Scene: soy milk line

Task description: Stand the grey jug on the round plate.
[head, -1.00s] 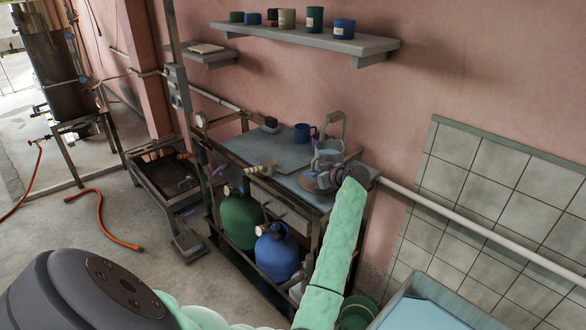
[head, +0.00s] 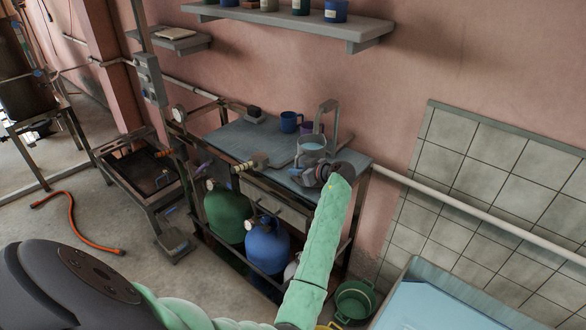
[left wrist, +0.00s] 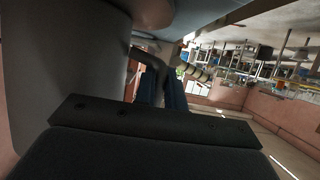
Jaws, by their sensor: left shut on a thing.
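In the left wrist view a large smooth grey surface (left wrist: 65,70), probably the jug's side, fills the left beside dark gripper parts. I cannot make out the round plate for sure. My right gripper is not in view.
A blue mug (head: 290,122) and a purple mug (head: 306,128) stand behind the jug. Green (head: 228,214) and blue (head: 267,246) tanks stand below the worktop. A valve (head: 250,162) sits at its front edge. A wall shelf (head: 290,20) hangs above; a green bucket (head: 355,300) stands below right.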

